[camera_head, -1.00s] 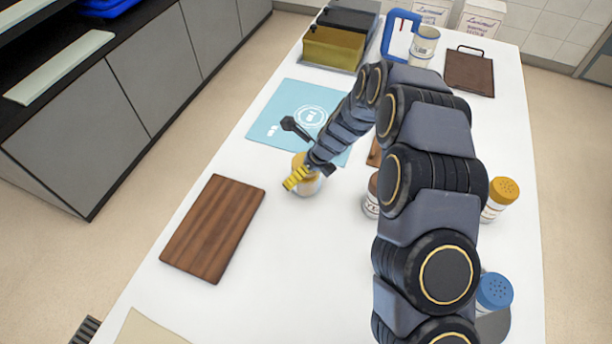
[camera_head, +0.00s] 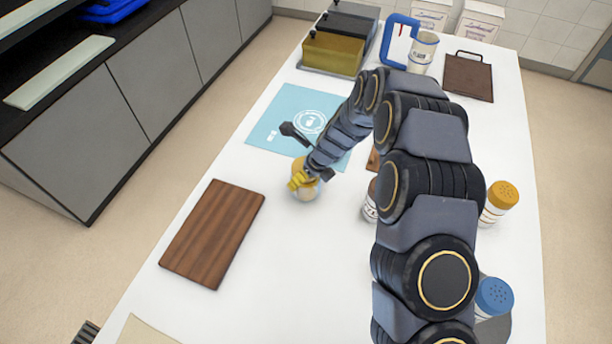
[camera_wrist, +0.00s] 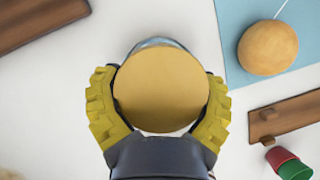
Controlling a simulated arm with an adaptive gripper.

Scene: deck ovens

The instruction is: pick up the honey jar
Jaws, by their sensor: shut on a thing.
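The honey jar (camera_head: 306,190) stands on the white table between the brown board and the light blue mat. In the head view it is partly hidden by my gripper (camera_head: 304,178). In the wrist view the round tan lid of the jar (camera_wrist: 161,90) fills the middle, with a bit of clear side showing above it. The yellow, ribbed fingers of my gripper (camera_wrist: 158,105) press on it from left and right. My gripper is shut on the jar. I cannot tell any gap between the jar and the table.
A brown board (camera_head: 213,233) lies to the left of the jar. A light blue mat (camera_head: 275,125) lies behind it. A jar with an orange lid (camera_head: 499,200) and one with a blue lid (camera_head: 493,296) stand at the right.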

